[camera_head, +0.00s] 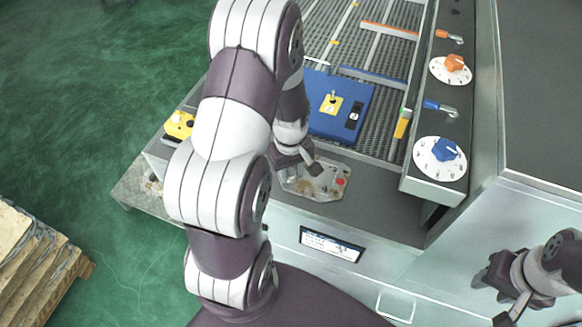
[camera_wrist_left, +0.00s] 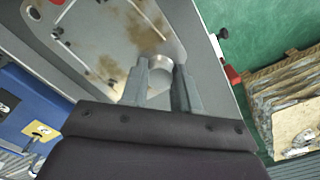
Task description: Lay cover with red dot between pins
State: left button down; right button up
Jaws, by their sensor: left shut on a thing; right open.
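The cover (camera_head: 322,186) is a flat grey plate with brownish stains and a red dot (camera_head: 341,182) near its right end. It is at the front ledge of the grey machine, in front of the blue plate. My left gripper (camera_head: 313,168) is above it, shut on the cover. In the left wrist view the stained cover (camera_wrist_left: 105,38) fills the upper left, and the fingers (camera_wrist_left: 160,88) close around its round grey knob (camera_wrist_left: 152,70). I cannot tell whether the cover touches the ledge. I cannot make out the pins clearly. My right gripper (camera_head: 517,300) is open and empty at the lower right.
A blue plate (camera_head: 355,122) with a yellow label lies on the ribbed bed behind. A yellow object (camera_head: 179,125) is left of my arm. A panel with orange and blue knobs (camera_head: 446,150) stands at right. Wooden stacks (camera_head: 35,260) stand on the green floor.

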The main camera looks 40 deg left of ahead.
pick_arm(q)
jog(key=shift+w+f, duration=0.1)
jog(key=shift+f, duration=0.05)
jog(key=c, duration=1.2)
grip_release()
jog(key=shift+w+f, duration=0.1)
jog(key=o, duration=0.4)
